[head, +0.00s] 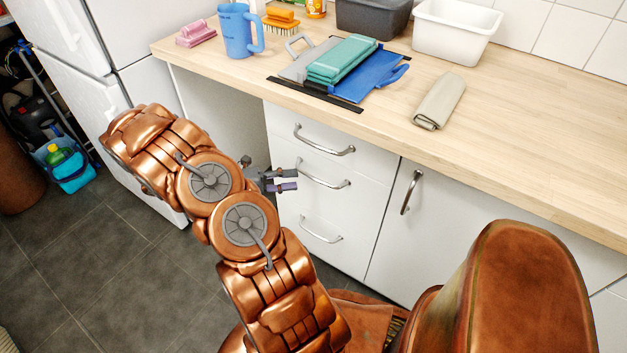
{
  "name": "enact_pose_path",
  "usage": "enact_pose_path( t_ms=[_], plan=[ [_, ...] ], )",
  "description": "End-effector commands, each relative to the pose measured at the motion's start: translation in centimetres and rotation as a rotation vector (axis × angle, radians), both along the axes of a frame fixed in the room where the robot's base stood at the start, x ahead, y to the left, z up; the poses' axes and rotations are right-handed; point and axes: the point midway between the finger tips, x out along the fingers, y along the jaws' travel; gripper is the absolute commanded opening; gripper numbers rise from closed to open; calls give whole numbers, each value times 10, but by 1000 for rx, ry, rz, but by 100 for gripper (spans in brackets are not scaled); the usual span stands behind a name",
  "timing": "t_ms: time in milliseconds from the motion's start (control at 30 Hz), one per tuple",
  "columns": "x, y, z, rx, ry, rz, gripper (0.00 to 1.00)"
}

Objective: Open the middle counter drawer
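The white counter drawer unit stands below the wooden worktop, with three drawers one above another, all shut. The middle drawer (312,200) has a curved metal bar handle (324,178). My gripper (291,180) is just left of this handle, near the left side of the drawer front. Its two fingers are apart with a gap between them, and nothing shows in it. The fingers point right, towards the handle. I cannot tell how far they are from the drawer front. The gripper's base is partly hidden behind my arm.
The top handle (323,148) and bottom handle (321,236) are close above and below. A cupboard door with a handle (411,192) is to the right. A white fridge (85,50) stands left. The worktop (520,130) holds a blue jug (237,32) and cloths.

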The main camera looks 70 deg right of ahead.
Motion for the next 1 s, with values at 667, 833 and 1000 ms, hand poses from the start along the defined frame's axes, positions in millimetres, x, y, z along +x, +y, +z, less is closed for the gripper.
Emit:
enact_pose_path(
  t_ms=[667,833,1000],
  plan=[
    [-59,-37,-7,-1,-4,-2,37],
    [-60,-38,-7,-1,-3,-1,37],
    [-60,-38,-7,-1,-3,-1,29]
  ],
)
